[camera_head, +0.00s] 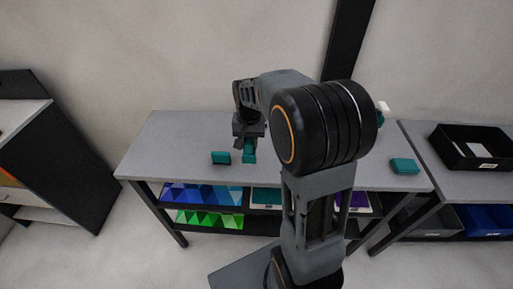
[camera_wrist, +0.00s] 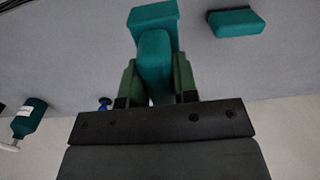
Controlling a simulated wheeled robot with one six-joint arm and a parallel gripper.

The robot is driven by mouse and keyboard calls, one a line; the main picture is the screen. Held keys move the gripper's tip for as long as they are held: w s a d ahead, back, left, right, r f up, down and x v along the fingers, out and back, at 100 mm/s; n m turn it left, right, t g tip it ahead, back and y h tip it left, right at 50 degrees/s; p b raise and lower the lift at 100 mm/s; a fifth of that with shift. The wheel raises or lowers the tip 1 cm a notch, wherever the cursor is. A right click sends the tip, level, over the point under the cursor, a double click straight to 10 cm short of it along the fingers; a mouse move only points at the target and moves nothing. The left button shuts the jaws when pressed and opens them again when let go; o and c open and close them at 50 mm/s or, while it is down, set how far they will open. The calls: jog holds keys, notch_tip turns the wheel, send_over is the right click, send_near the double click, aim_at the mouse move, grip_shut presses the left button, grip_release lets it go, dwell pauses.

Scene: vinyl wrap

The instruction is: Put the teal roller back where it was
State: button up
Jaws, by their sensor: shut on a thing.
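My gripper (camera_head: 249,142) points down over the left part of the grey table. It is shut on a teal piece, which I take to be the teal roller (camera_head: 249,156). In the wrist view my gripper (camera_wrist: 156,88) has one finger on each side of the roller (camera_wrist: 154,50). The roller shows a narrow rounded part between the fingers and a wider block-like end beyond them. Its end is at or close above the tabletop; I cannot tell if it touches.
A teal block (camera_head: 220,157) lies close to the left of the roller; it also shows in the wrist view (camera_wrist: 236,22). Another teal block (camera_head: 404,166) lies on the table's (camera_head: 165,135) right end. A teal bottle (camera_wrist: 31,115) stands apart. A black tray (camera_head: 460,158) is farther right.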

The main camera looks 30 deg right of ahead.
jog(key=d+f, duration=0.1)
jog(key=f, duration=0.1)
jog(key=w+d+f, duration=0.1)
jog(key=shift+w+d+f, duration=0.1)
jog(key=shift+d+f, duration=0.25)
jog(key=f, duration=0.1)
jog(key=f+p, duration=0.1)
jog(key=f, duration=0.1)
jog(key=shift+w+d, duration=0.15)
jog(key=shift+d, duration=0.25)
jog(key=shift+f, duration=0.5)
jog(key=shift+a+f, duration=0.1)
